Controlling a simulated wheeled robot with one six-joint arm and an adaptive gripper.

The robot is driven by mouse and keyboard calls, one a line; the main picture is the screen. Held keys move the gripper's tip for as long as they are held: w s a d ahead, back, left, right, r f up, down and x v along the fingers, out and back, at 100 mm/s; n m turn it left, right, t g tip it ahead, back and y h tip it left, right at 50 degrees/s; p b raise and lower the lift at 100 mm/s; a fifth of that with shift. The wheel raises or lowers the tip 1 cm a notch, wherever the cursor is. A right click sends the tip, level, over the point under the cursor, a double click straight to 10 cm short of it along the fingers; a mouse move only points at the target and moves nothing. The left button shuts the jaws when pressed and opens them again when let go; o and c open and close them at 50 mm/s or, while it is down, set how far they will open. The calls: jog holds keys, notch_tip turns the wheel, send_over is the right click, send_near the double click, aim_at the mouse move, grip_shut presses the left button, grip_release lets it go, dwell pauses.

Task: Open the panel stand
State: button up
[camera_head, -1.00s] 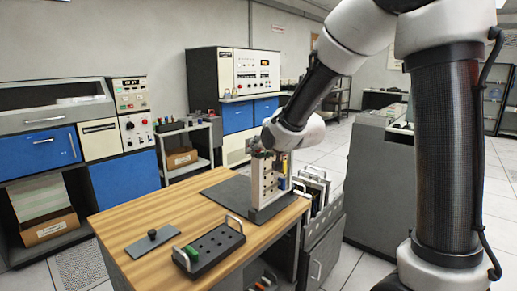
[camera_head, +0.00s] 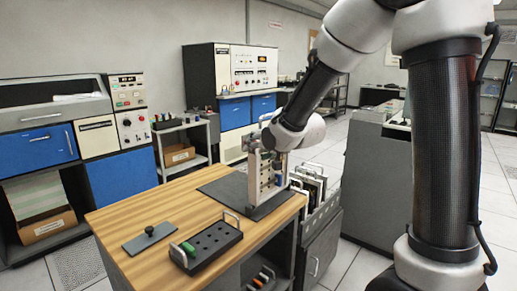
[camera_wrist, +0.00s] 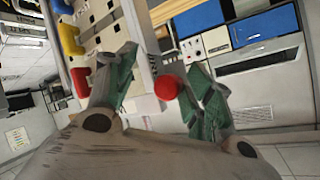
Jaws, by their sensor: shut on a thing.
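The panel stand (camera_head: 254,178) stands upright on a dark mat (camera_head: 222,186) on the wooden table. It has a pale panel with dark holes and coloured parts. In the wrist view, the panel (camera_wrist: 100,25) fills the upper left, with blue, yellow and red plugs along its left side. My gripper (camera_wrist: 163,75) is at the stand's upper part, with its green-padded fingers around a red knob (camera_wrist: 167,88) at the panel's edge. It is shut on this knob, though the exact contact is hard to see. In the head view, my wrist hides part of the stand's top.
A rack of panels (camera_head: 312,188) stands close to the right. Bare wood lies left of the mat.

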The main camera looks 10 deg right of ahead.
jog(key=shift+s+r, duration=0.1)
dwell(0.3)
jog(key=v, duration=1.1)
jog(key=shift+s+r, duration=0.2)
jog(key=shift+s, duration=0.15)
jog(key=shift+d, duration=0.1)
jog(key=s+d+f+n+g+h, duration=0.2)
jog(key=s+d+f+n+g, duration=0.15)
jog(key=s+f, duration=0.3)
jog(key=s+d+r+g+h, duration=0.1)
jog(key=s+d+r+g, duration=0.1)
jog(key=s+d, duration=0.3)
jog(key=s+d+r+g, duration=0.1)
jog(key=s+d, duration=0.4)
jog(key=s, duration=0.9)
jog(key=shift+r+g+h, duration=0.4)
jog(key=shift+g, duration=0.25)
